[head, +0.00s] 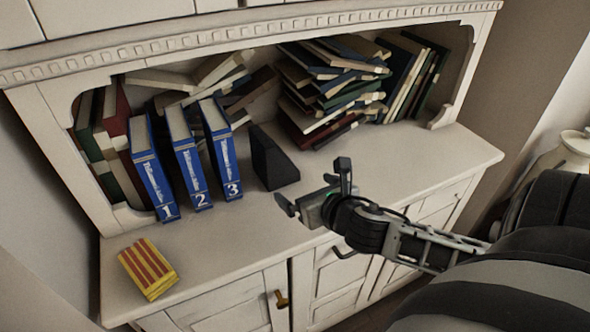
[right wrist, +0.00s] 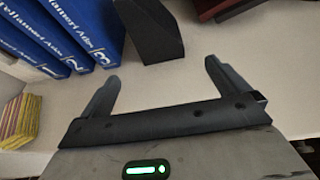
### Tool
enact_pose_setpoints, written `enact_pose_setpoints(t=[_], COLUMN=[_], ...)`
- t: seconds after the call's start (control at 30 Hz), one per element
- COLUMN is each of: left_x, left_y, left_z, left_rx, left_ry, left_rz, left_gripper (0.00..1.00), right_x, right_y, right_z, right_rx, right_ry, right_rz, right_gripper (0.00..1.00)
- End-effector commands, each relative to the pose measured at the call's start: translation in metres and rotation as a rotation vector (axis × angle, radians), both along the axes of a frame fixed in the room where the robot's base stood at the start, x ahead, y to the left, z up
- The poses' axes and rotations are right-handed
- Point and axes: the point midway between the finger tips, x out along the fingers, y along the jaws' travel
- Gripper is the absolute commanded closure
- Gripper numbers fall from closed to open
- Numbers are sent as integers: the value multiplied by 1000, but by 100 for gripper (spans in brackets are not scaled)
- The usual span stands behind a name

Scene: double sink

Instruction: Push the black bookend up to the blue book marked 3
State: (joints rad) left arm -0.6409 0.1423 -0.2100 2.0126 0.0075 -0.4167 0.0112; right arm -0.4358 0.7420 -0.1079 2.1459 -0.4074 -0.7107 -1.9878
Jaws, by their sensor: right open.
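The black bookend (head: 273,160) stands on the cabinet top, to the right of the blue book marked 3 (head: 221,150), with a gap between them. The blue books marked 2 (head: 189,157) and 1 (head: 153,168) stand further left, all upright or slightly leaning. My right gripper (head: 316,184) is open and empty, in front of and to the right of the bookend, not touching it. In the right wrist view the bookend (right wrist: 152,30) lies ahead, beyond the open fingers (right wrist: 160,82), and book 3 (right wrist: 93,25) is to its left. My left gripper is not in view.
A yellow and red stack of books (head: 148,270) lies at the front left. Piled books (head: 325,90) lie behind and to the right of the bookend. Dark green and red books (head: 110,135) stand at the left wall. The counter (head: 400,160) to the right is clear.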

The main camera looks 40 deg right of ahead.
Motion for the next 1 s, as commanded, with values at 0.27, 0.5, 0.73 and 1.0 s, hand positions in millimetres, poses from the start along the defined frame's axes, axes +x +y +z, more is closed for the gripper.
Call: enact_pose_setpoints(t=[0.27,0.5,0.73,1.0], left_x=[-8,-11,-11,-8], left_y=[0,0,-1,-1], left_z=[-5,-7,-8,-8], left_rx=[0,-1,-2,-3], left_ry=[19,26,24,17], left_rz=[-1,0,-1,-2], left_gripper=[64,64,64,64], right_x=[0,13,53,101], right_y=[0,-3,-10,-19], right_z=[0,-6,-21,-43], right_rx=[-5,-2,0,1], right_ry=[1,0,-3,-1], right_rz=[1,-1,-2,-2], right_gripper=[0,0,0,0])
